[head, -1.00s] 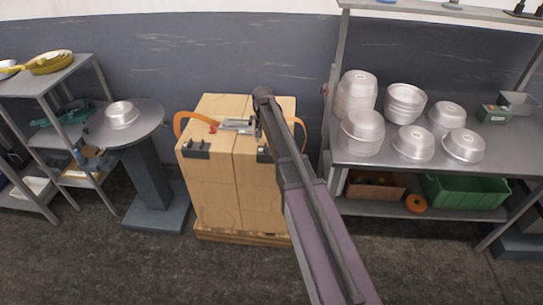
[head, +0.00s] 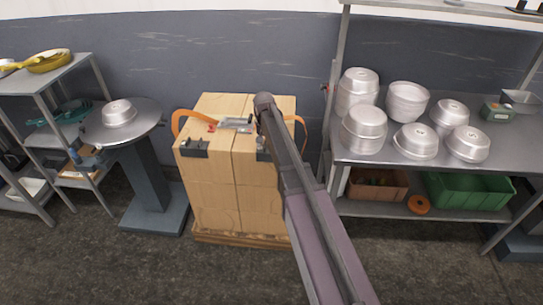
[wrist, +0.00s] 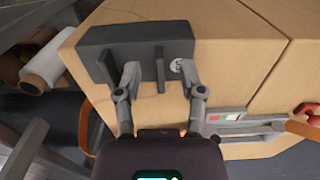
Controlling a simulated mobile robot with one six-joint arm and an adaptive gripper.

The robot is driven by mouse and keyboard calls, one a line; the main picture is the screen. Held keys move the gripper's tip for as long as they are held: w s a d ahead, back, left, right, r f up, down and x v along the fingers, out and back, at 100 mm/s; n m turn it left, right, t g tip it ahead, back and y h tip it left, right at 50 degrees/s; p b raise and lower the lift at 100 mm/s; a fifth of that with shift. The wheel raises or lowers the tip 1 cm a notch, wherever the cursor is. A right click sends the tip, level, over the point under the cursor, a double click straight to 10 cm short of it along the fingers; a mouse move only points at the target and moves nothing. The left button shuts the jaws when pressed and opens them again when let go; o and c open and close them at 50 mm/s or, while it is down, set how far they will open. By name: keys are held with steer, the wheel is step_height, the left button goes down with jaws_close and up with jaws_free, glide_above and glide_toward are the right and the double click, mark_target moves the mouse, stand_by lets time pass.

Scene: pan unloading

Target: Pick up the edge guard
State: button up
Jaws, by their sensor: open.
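A dark edge guard (wrist: 120,48) sits on the top edge of the cardboard box stack in the wrist view, with upright ribs on it. My gripper (wrist: 159,70) is open, its two fingertips at the guard's near side with one rib between them. Whether they touch it I cannot tell. In the head view, this right-hand guard (head: 261,154) is mostly hidden by my arm. A second dark edge guard (head: 195,149) sits on the front left top edge of the boxes.
The boxes (head: 215,195) stand on a wooden pallet, with an orange strap (head: 178,122) and metal tensioner (head: 236,123) on top. A round pedestal table (head: 145,125) is left; a rack of metal pans (head: 440,165) is close on the right.

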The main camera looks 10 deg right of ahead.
steer(key=shift+f+b, duration=0.45)
steer(key=shift+f, duration=0.25)
jaws_close()
